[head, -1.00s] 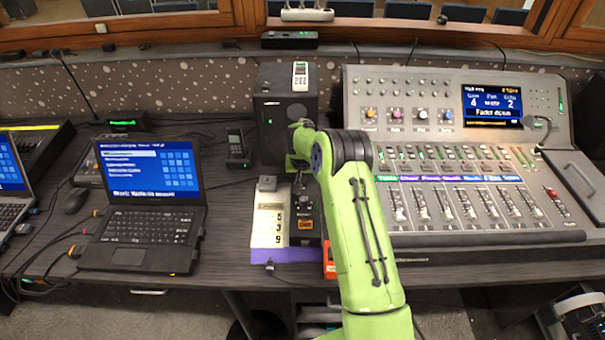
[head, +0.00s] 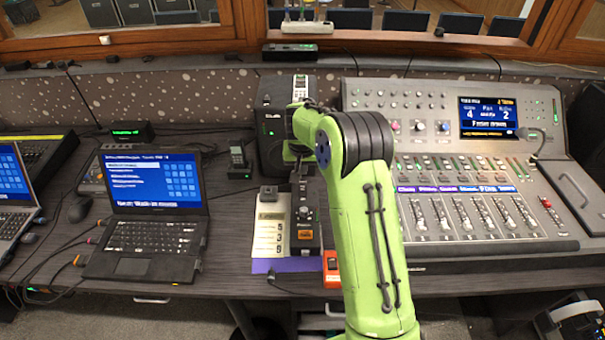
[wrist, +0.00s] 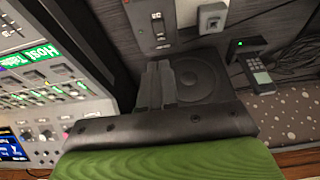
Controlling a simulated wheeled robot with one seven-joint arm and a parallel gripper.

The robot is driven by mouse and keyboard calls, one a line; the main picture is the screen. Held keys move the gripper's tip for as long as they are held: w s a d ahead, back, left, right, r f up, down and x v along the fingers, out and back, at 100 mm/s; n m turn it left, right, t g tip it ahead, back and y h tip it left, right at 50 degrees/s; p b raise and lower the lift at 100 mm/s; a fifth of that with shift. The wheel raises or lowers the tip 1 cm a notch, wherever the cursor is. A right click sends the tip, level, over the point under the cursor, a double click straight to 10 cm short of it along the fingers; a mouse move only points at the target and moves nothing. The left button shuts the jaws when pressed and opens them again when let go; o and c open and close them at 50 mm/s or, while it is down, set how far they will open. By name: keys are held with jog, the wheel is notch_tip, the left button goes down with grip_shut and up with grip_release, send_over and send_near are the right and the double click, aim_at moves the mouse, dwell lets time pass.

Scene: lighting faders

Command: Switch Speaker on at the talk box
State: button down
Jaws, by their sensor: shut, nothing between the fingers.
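The talk box appears to be the narrow black box (head: 306,242) with an orange label, on the desk in the head view. It also shows at the top of the wrist view (wrist: 148,18), with a small slotted switch (wrist: 158,27) on its face. Its lettering is too small to read surely, so I cannot tell which control is Speaker or its position. My gripper (wrist: 158,68) is shut and empty, just short of the box's end in the wrist picture. In the head view my gripper (head: 300,172) hangs over the box's far end, partly hidden by my arm.
A black loudspeaker (head: 270,125) stands behind the box. A pale note card (head: 271,232) with a grey block lies to its left. The mixing console (head: 460,225) is to the right, a laptop (head: 145,235) to the left. An orange item (head: 332,270) is at the desk edge.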

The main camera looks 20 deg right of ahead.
aim_at(302, 188)
jog(key=shift+s+r, duration=0.1)
jog(key=shift+r, duration=0.25)
jog(key=shift+w+d+r, duration=0.1)
jog(key=shift+w+d, duration=0.15)
jog(key=shift+w, duration=0.45)
jog(key=x, duration=0.4)
jog(key=b+x, duration=0.1)
jog(key=x, duration=0.8)
jog(key=shift+s+a+f+b, duration=0.1)
jog(key=shift+s+f+b, duration=0.1)
jog(key=shift+f+b, duration=0.25)
jog(key=shift+f, duration=0.15)
